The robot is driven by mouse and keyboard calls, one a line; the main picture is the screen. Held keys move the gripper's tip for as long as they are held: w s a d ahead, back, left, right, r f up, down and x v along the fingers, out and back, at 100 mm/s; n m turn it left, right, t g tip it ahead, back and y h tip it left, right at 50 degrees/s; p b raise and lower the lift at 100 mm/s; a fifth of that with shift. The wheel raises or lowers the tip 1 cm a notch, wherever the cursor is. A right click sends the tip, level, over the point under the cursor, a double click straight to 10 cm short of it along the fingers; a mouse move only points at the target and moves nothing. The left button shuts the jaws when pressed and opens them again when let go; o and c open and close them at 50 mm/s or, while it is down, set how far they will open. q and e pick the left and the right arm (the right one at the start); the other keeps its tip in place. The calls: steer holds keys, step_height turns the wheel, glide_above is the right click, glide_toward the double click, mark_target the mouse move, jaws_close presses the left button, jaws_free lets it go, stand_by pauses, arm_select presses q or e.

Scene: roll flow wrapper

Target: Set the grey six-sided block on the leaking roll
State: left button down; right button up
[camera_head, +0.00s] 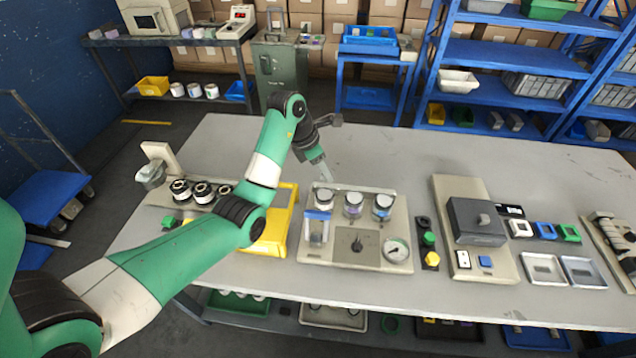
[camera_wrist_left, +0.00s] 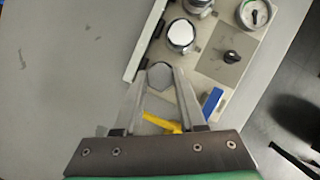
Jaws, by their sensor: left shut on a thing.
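My left gripper (camera_head: 327,179) reaches in over the wrapper station and points down at its left roll. In the left wrist view, its fingers (camera_wrist_left: 160,82) are shut on the grey six-sided block (camera_wrist_left: 160,74), held between the tips. Three rolls stand in a row on the station: left (camera_head: 323,203), middle (camera_head: 353,204) and right (camera_head: 382,207). The middle roll's white top (camera_wrist_left: 181,35) shows just beyond the block in the left wrist view. The block hides the left roll there. I cannot tell from these views which roll leaks, or whether the block touches the left roll.
The station plate (camera_head: 330,254) carries a black knob (camera_head: 357,245) and a round gauge (camera_head: 396,250). A yellow tray (camera_head: 270,232) lies to its left. A grey box (camera_head: 476,221) stands to the right. The table behind the station (camera_head: 400,150) is clear.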

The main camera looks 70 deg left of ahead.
arm_select(q)
steer(key=shift+s+a+f, duration=0.1)
steer(key=shift+s+f, duration=0.05)
step_height(320, 180, down, 7)
steer(key=b, duration=0.6)
steer(key=shift+r+b, duration=0.2)
steer(key=shift+b, duration=0.1)
steer(key=shift+c, duration=2.1)
jaws_free()
steer(key=p+v, duration=1.1)
steer(key=p, duration=0.3)
steer(key=shift+r+p, duration=0.35)
steer(key=shift+s, duration=0.1)
